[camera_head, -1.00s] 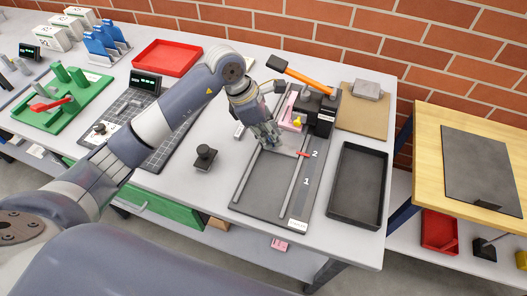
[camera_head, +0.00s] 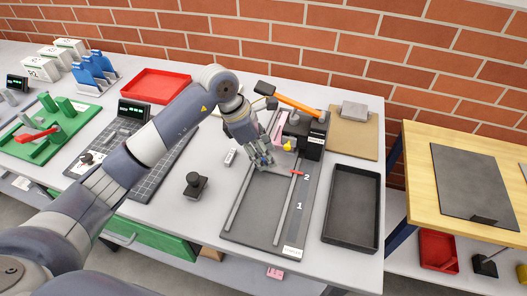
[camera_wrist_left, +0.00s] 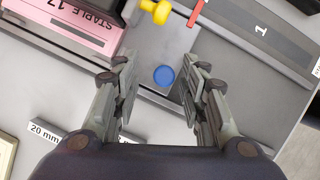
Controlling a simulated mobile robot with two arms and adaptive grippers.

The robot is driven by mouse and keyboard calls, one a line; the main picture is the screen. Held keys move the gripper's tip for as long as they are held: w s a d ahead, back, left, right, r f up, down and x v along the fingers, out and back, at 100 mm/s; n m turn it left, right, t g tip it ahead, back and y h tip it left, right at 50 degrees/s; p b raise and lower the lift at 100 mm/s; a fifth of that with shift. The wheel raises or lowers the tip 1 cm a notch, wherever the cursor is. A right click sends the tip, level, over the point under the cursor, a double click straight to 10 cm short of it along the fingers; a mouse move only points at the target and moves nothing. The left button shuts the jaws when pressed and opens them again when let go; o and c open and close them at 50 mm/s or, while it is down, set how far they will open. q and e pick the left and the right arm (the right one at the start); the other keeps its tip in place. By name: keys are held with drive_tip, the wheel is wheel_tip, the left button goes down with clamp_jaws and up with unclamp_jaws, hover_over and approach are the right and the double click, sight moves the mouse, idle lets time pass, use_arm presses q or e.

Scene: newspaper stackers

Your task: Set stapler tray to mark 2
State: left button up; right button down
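The stapler unit has a dark grey base (camera_head: 268,238) with two rails and a sliding grey tray (camera_wrist_left: 165,42). Marks 1 and 2 are on the strip (camera_head: 300,208) along its right side. A red pointer (camera_head: 297,172) lies close beside mark 2, slightly to its upper left. A round blue knob (camera_wrist_left: 164,75) shows in the wrist view. My left gripper (camera_head: 262,163) is over the tray's far left part. In the wrist view its fingers (camera_wrist_left: 157,92) are apart, with the blue knob visible in the gap, not gripped. My right gripper is out of view.
The black stapler head with an orange lever (camera_head: 298,104), a yellow knob (camera_wrist_left: 157,11) and a pink staple box (camera_wrist_left: 70,25) stand close to my gripper. A black tray (camera_head: 352,205) lies to the right, a small black stamp-like knob (camera_head: 194,183) to the left.

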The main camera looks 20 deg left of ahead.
use_arm(q)
drive_tip(key=v, duration=1.2)
